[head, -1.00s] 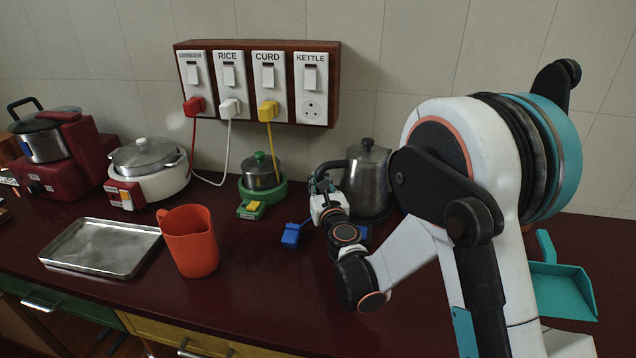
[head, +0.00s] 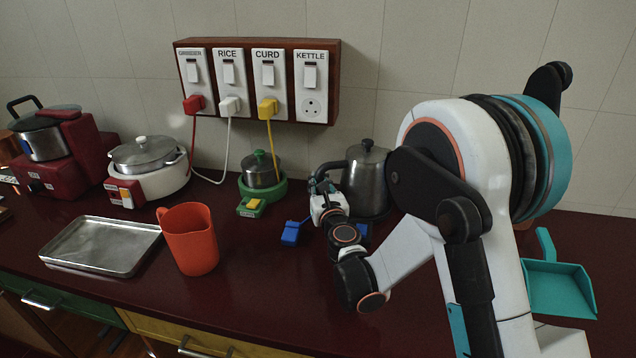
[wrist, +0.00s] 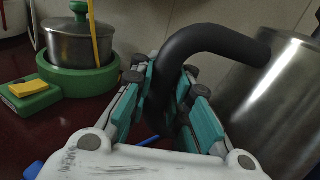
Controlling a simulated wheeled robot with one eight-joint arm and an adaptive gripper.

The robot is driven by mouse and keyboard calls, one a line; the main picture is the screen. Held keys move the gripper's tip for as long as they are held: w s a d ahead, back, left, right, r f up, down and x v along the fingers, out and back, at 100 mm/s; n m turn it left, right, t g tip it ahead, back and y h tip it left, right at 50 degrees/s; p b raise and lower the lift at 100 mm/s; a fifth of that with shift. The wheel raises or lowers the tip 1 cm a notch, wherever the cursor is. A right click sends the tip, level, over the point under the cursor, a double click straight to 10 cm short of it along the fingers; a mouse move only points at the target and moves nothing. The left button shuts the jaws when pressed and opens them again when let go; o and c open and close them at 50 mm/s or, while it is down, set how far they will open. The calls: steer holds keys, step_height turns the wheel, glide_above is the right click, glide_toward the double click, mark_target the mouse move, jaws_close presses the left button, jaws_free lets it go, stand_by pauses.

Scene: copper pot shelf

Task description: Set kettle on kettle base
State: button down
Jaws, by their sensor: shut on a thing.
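The steel kettle (head: 368,180) stands upright at the back of the counter, below and right of the KETTLE socket. In the wrist view the kettle (wrist: 275,100) fills the right side, and its black handle (wrist: 205,42) curves down between the teal fingers. My gripper (wrist: 172,92) is shut on this handle; in the head view my gripper (head: 322,186) is at the kettle's left side. A blue plug (head: 291,233) lies on the counter to the left. A blue part (head: 363,231) shows low beside the kettle. The kettle base is mostly hidden, so I cannot tell whether the kettle rests on it.
A green curd cooker (head: 262,178) stands left of the kettle, its yellow cord running to the socket board (head: 257,82). An orange jug (head: 190,240) and a metal tray (head: 101,246) are further left. A teal dustpan (head: 560,287) lies right. The front middle counter is clear.

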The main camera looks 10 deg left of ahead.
steer(key=c, duration=1.4)
jaws_free()
steer(key=shift+s, duration=0.1)
steer(key=v, duration=0.7)
steer(key=shift+s+d, duration=0.15)
